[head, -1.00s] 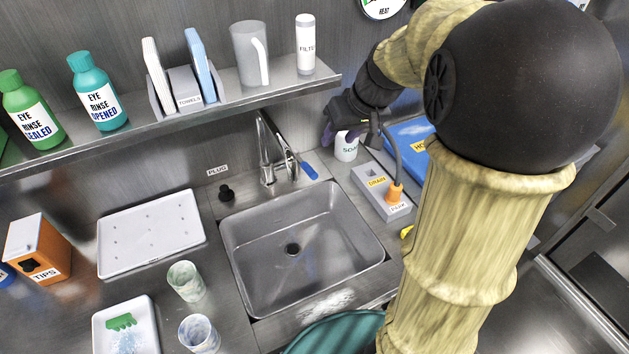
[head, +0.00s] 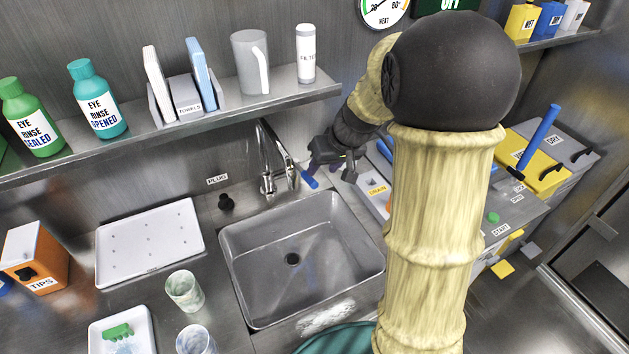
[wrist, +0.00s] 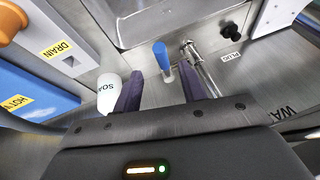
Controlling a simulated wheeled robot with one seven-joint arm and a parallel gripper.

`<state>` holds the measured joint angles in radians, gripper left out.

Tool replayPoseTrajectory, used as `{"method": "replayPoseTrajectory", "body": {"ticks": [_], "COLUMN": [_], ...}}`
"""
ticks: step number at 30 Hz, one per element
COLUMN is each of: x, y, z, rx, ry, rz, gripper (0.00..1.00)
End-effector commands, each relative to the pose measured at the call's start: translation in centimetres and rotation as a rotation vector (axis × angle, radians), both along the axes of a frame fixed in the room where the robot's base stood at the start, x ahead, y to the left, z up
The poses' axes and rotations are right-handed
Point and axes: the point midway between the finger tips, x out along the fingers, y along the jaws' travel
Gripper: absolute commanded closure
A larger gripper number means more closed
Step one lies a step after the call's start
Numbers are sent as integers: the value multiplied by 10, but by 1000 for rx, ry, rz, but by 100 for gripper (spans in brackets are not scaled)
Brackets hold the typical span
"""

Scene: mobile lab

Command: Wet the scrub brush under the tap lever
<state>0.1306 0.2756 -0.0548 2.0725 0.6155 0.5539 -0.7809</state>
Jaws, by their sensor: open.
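A green piece that looks like the scrub brush (head: 118,331) lies in a white tray (head: 95,345) at the lower left of the head view. The tap (head: 268,165) stands behind the sink (head: 235,262). Its lever has a blue end (head: 309,182), which also shows in the wrist view (wrist: 160,52). My gripper (head: 314,163) is just behind and right of the lever in the head view. In the wrist view my gripper (wrist: 160,71) is open and empty, with the blue end between and beyond its purple fingers. I cannot tell whether they touch it.
A white soap cup (wrist: 107,92) stands close beside one finger in the wrist view. A drain box (head: 372,190) is right of the sink. Two cups (head: 184,291) (head: 196,341) stand between the tray and sink. A shelf (head: 240,105) overhangs the tap from behind.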

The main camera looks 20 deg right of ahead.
Motion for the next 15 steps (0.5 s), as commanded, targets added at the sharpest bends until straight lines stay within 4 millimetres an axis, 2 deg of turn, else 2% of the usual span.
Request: {"method": "replayPoseTrajectory", "body": {"ticks": [1,9,15], "x": [3,19,26], "y": [3,13,18], "z": [-11,-53,-68], "rx": [1,1,0], "ry": [5,4,2], "rz": [2,2,3], "gripper": [59,59,59]}}
